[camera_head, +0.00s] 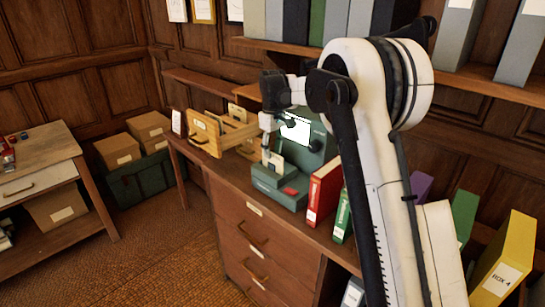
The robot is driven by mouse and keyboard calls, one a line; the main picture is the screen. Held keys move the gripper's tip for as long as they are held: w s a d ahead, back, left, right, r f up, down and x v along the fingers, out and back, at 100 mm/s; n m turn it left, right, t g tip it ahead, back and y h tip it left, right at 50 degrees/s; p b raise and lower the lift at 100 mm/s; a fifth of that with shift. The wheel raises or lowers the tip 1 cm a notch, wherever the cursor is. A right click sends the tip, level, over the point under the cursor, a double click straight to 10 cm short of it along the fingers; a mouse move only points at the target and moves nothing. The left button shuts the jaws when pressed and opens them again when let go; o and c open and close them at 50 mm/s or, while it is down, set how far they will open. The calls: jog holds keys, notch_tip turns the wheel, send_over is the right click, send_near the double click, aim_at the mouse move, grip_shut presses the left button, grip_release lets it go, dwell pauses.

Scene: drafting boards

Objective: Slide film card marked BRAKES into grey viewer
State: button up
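The grey-green viewer (279,186) stands on the wooden cabinet top, with a bright screen (296,131) on its upright back and a red part on its base. My gripper (267,158) points down over the left part of the viewer's base. A small pale card (276,163) stands upright at the fingertips, just above or partly in the base; I cannot tell which. Its marking is too small to read. The fingers are too small to show whether they grip the card.
A wooden card box (207,134) with upright dividers is left of the viewer. A red binder (324,190) and a green one (342,217) stand close on its right. A shelf of binders (334,20) hangs above. My arm hides part of the right side.

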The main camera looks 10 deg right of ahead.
notch_tip(320, 180, up, 9)
dwell(0.3)
jog(key=shift+s, duration=0.1)
jog(key=s+r+m+t+b, duration=0.1)
jog(key=s+r+m+t, duration=0.15)
jog(key=s, duration=0.85)
jog(key=s+r+m+t+b, duration=0.1)
jog(key=s+r, duration=0.3)
jog(key=s, duration=0.8)
jog(key=s+f+m+t, duration=0.1)
jog(key=s+f, duration=0.3)
jog(key=s, duration=0.3)
jog(key=s+f+m+t, duration=0.1)
jog(key=s+f, duration=0.2)
jog(key=s, duration=0.4)
jog(key=s+f+m+t+b, duration=0.1)
jog(key=s+f, duration=0.3)
jog(key=s, duration=0.4)
jog(key=shift+f+t, duration=0.35)
